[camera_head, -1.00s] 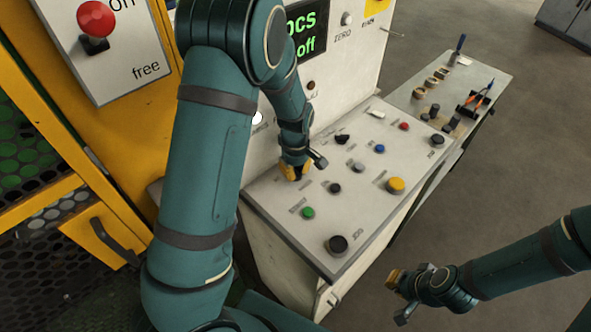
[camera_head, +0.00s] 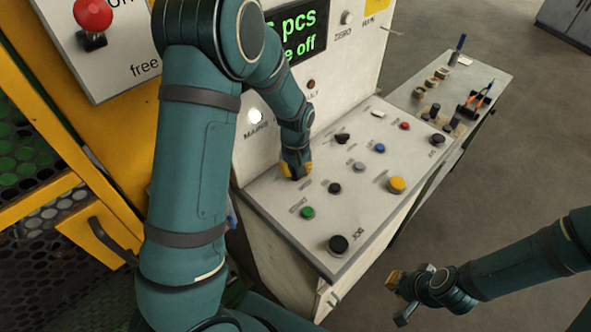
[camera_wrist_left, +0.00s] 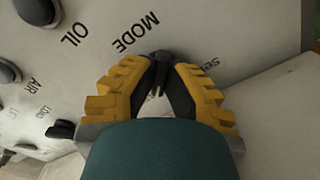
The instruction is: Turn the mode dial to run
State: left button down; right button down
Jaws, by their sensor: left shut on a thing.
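The mode dial (camera_wrist_left: 160,56) is a small dark knob beside the printed word MODE on the sloped white panel. In the left wrist view it sits between the yellow-padded fingertips of my left gripper (camera_wrist_left: 158,78), which is shut on it. The fingers hide much of the dial, and its pointer setting cannot be read. In the head view my left gripper (camera_head: 295,171) reaches down onto the panel's left part and covers the dial. My right gripper (camera_head: 398,296) is open and empty, away from the panel over the floor.
The panel (camera_head: 312,232) carries several other controls, including a green button (camera_head: 308,212), a yellow button (camera_head: 396,185) and a black JOG knob (camera_head: 338,244). A display (camera_head: 300,32) above shows green text ending in "off". A side shelf (camera_head: 480,66) holds small parts.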

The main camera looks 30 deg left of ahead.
dwell(0.5)
pick_arm(q)
jog(key=c, duration=1)
grip_release()
